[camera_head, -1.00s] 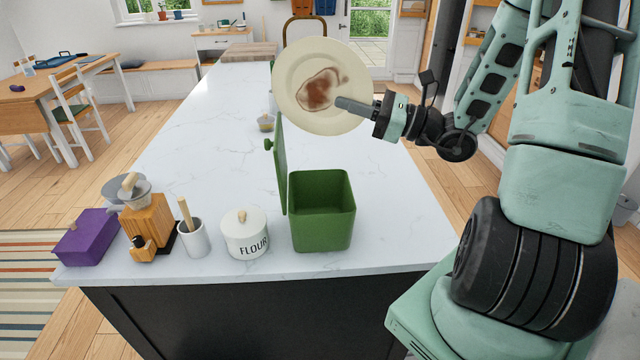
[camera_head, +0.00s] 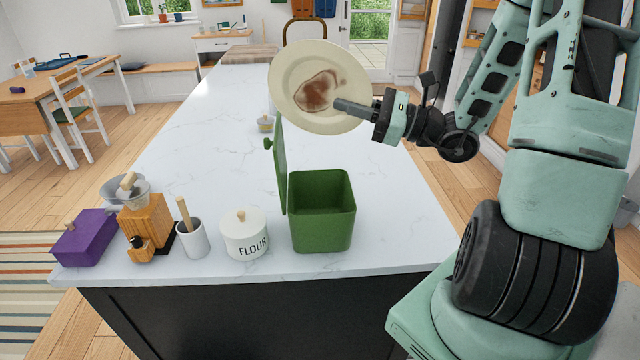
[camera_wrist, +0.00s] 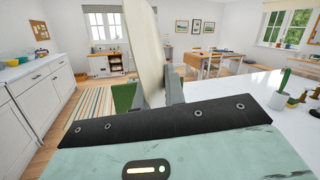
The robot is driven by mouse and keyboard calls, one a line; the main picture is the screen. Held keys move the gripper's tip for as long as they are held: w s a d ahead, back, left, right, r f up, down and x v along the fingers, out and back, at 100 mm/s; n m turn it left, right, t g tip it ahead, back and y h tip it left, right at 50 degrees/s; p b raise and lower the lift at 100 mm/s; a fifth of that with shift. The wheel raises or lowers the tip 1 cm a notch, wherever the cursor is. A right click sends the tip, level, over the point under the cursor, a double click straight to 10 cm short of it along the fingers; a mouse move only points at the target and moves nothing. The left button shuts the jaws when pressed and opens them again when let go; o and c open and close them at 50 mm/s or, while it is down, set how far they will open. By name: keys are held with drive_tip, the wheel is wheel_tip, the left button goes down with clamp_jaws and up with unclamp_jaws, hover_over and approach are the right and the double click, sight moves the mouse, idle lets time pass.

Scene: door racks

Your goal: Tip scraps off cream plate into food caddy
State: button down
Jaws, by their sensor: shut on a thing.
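The cream plate (camera_head: 300,118) is held up in the air above the worktop, its face turned toward the head camera, with a brown smear (camera_head: 318,91) on it. No loose scraps stand out on it. My gripper (camera_head: 356,108) is shut on the plate's right rim. In the wrist view the plate (camera_wrist: 146,45) shows edge-on between the fingers of my gripper (camera_wrist: 158,92). The green food caddy (camera_head: 321,226) stands on the worktop below and nearer, its lid (camera_head: 280,170) swung upright on the left and its mouth open. The plate is apart from the caddy.
Left of the caddy on the white worktop (camera_head: 200,125) stand a flour tin (camera_head: 244,236), a utensil pot (camera_head: 194,240), a wooden grinder (camera_head: 150,225) and a purple box (camera_head: 85,240). A small bowl (camera_head: 265,124) sits behind the lid. The worktop right of the caddy is clear.

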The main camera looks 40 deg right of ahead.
drive_tip(key=shift+s+a+n, duration=0.15)
drive_tip(key=shift+n, duration=0.25)
drive_tip(key=shift+s+a+r+n+g, duration=0.3)
drive_tip(key=shift+a+r+n, duration=0.25)
drive_tip(key=shift+n, duration=0.45)
drive_tip(key=shift+s+a+f+n+g+y+b, duration=0.15)
drive_tip(key=shift+s+a+f+n+b, duration=0.1)
drive_tip(key=shift+n+b, duration=0.4)
drive_tip(key=shift+s+a+f+n+g+y+b, duration=0.2)
drive_tip(key=shift+a+n+b, duration=0.1)
drive_tip(key=shift+n+b, duration=0.4)
drive_tip(key=shift+s+a+f+n+g+y+b, duration=0.15)
drive_tip(key=shift+s+a+n+b, duration=0.1)
drive_tip(key=shift+n+b, duration=0.4)
idle(0.4)
idle(0.8)
